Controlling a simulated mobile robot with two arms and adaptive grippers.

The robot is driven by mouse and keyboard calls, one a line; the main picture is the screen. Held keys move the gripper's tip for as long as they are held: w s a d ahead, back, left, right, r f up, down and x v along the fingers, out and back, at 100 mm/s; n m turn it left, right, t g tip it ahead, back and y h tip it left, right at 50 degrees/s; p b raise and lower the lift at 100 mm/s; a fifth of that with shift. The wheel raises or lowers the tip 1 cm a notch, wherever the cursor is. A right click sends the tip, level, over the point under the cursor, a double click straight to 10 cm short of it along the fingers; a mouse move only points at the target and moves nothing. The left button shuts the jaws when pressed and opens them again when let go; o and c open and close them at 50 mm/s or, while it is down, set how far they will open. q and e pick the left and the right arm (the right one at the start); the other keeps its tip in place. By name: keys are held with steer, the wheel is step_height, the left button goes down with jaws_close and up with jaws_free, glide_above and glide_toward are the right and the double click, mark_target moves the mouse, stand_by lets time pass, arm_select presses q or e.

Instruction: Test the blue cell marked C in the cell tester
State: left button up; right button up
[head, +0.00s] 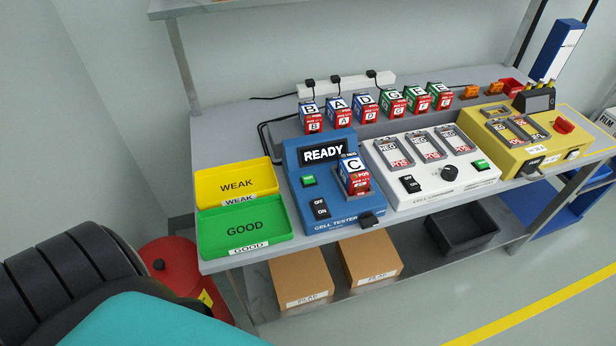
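The cell marked C (351,165), with a blue upper part and a red lower part, stands in the slot of the blue cell tester (345,210) at the middle of the bench. The tester's display (323,153) reads READY. On the tester's left side are a green button (309,181) and a black OFF/ON switch (320,208); which way the switch is set is too small to tell. Neither of my grippers shows in the head view.
A yellow WEAK tray (205,189) and a green GOOD tray (212,236), both empty, sit left of the tester. Several other cells stand in a row behind. A white charger-like unit (395,196) and a yellow machine (475,144) stand to the right.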

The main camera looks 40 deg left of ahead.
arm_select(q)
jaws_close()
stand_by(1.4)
